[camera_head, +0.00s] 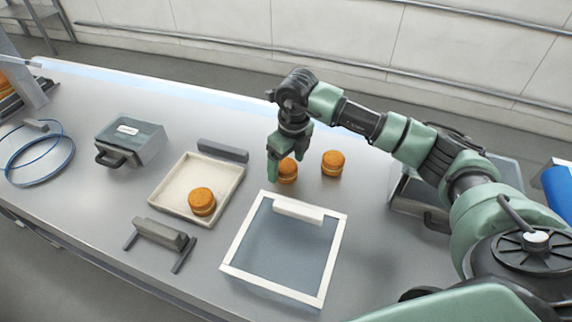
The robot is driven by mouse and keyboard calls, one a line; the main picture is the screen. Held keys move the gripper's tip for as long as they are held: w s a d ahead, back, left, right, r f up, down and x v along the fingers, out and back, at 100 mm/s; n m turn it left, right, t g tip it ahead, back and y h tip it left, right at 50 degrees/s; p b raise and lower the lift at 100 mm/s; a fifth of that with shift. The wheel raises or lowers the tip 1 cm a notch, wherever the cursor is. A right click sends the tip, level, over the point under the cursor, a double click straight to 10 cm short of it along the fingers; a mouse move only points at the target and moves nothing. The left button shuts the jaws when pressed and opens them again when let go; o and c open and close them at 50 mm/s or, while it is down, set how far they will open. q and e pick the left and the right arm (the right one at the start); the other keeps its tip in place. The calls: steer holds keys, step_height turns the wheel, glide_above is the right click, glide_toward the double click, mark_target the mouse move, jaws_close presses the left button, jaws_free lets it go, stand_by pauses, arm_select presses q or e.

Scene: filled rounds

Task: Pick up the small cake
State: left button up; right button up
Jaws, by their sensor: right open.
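My right gripper (288,150) comes in from the right and points down at the middle of the table. It is open, right beside a small orange-brown cake (288,171), and its fingers cover part of that cake's left side. I cannot tell whether they touch it. A second small cake (333,163) stands on the table just to the right. A third small cake (202,201) sits in the cream tray (171,208) to the left. My left gripper is not in view.
A white-framed clear panel (231,272) lies in front of the gripper. A dark grey block (223,150) and a grey bracket (160,232) flank the tray. A grey box (143,140) and a blue cable loop (66,165) are at left. Another box is partly behind my right arm.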

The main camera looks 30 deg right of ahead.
steer(key=shift+w+f, duration=0.2)
steer(key=shift+f, duration=0.4)
steer(key=shift+w+f, duration=0.15)
steer(key=shift+f, duration=0.45)
steer(key=shift+r, duration=0.1)
steer(key=c, duration=0.9)
steer(key=shift+c, duration=0.2)
